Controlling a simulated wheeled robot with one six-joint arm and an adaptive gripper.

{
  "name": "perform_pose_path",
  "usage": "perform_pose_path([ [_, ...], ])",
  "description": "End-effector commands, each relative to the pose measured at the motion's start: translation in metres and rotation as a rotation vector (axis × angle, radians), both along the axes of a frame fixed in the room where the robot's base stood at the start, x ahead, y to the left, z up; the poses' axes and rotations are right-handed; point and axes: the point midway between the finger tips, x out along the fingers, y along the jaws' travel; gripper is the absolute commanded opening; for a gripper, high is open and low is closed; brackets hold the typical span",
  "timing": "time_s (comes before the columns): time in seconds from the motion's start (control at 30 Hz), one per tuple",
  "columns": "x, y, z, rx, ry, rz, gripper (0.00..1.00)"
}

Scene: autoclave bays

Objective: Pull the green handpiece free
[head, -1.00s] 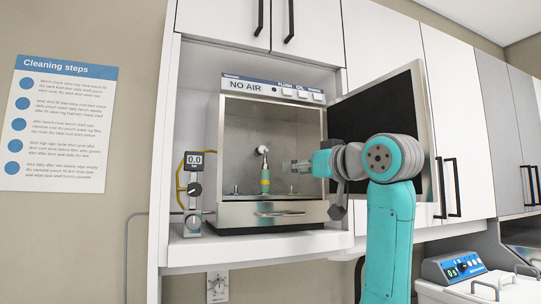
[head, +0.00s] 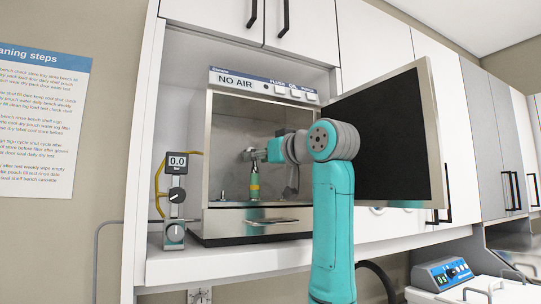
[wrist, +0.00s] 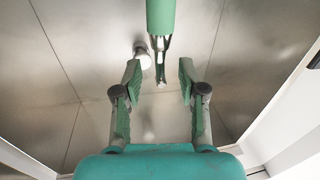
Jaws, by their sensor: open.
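The green handpiece (head: 254,186) stands upright inside the open metal chamber in the head view, with yellowish bands on its body. Its upper part is hidden behind my gripper (head: 247,155), which reaches in from the right at the height of its top. In the wrist view the handpiece's green body (wrist: 160,17) enters from the top edge, and its silver section lies in line with the gap between my fingertips. My gripper (wrist: 160,72) is open, one finger to each side of that line. No clear contact shows.
The chamber (head: 215,135) sits in a white cabinet niche, its panel reading "NO AIR". Its door (head: 385,140) stands open at the right, behind my arm. A drawer (head: 262,221) is below. A gauge stand (head: 175,195) reading 0.0 stands to the left.

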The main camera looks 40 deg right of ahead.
Motion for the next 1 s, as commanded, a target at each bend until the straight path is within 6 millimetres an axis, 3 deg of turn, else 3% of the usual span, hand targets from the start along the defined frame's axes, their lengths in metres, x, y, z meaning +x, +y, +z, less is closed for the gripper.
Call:
perform_pose_path([
  [0.2, 0.019, -0.002, 0.0, 0.0, 0.0, 0.001, 0.41],
  [0.57, 0.022, -0.002, 0.0, 0.0, -0.001, 0.0, 0.41],
  [0.73, 0.022, -0.002, 0.0, 0.0, -0.001, 0.0, 0.0],
  [1.0, 0.022, -0.002, 0.0, 0.0, 0.0, 0.0, 0.0],
])
